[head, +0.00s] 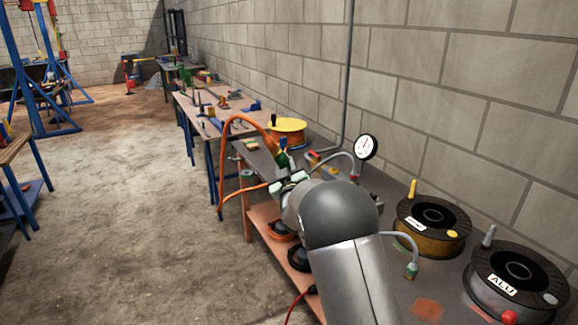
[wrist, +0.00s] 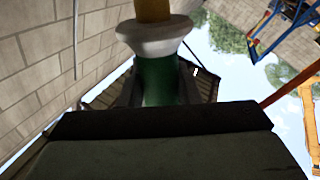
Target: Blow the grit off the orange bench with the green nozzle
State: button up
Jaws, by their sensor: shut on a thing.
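My gripper (head: 287,178) is above the left edge of the near bench, partly hidden behind my arm. It is shut on the green nozzle (wrist: 158,80), which shows a pale collar and an orange-brown end in the wrist view. In the head view a small green part of the nozzle (head: 283,160) shows above the fingers, with an orange hose (head: 240,118) arching from it. The near bench, with orange legs and lower shelf (head: 283,258), has a grey top. An orange-brown patch (head: 428,308) lies on that top; I cannot tell whether it is grit.
Two spools, one amber (head: 430,225) and one marked ALU (head: 515,280), stand on the right of the bench. A pressure gauge (head: 366,147) rises near the block wall.

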jog(key=shift+w+a+r+p, duration=0.1)
jog(key=shift+w+a+p, duration=0.2)
jog(key=shift+w, duration=0.25)
jog(key=shift+w+a+p, duration=0.2)
jog(key=shift+w+p, duration=0.15)
jog(key=shift+w, duration=0.2)
jog(key=shift+w+d+f+b, duration=0.15)
jog(key=shift+d+f+b, duration=0.05)
jog(key=shift+d+b, duration=0.2)
jog(key=shift+w+d+r+b, duration=0.1)
jog(key=shift+w+d+b, duration=0.25)
jog(key=shift+d+b, duration=0.3)
jog(key=shift+w+d+r+b, duration=0.1)
jog(key=shift+w+d+b, duration=0.3)
jog(key=shift+d, duration=0.5)
jog(key=shift+w+d+b, duration=0.35)
jog(key=shift+d+b, duration=0.2)
jog(key=shift+d, duration=0.2)
jog(key=s+d+f+h+p, duration=0.1)
jog(key=s+d+f, duration=0.3)
jog(key=s, duration=0.5)
jog(key=s+d+f+m+h+p, duration=0.1)
jog(key=s+d+f+p, duration=0.3)
jog(key=s, duration=0.6)
jog(key=shift+d+f, duration=0.15)
jog(key=shift+f, duration=0.3)
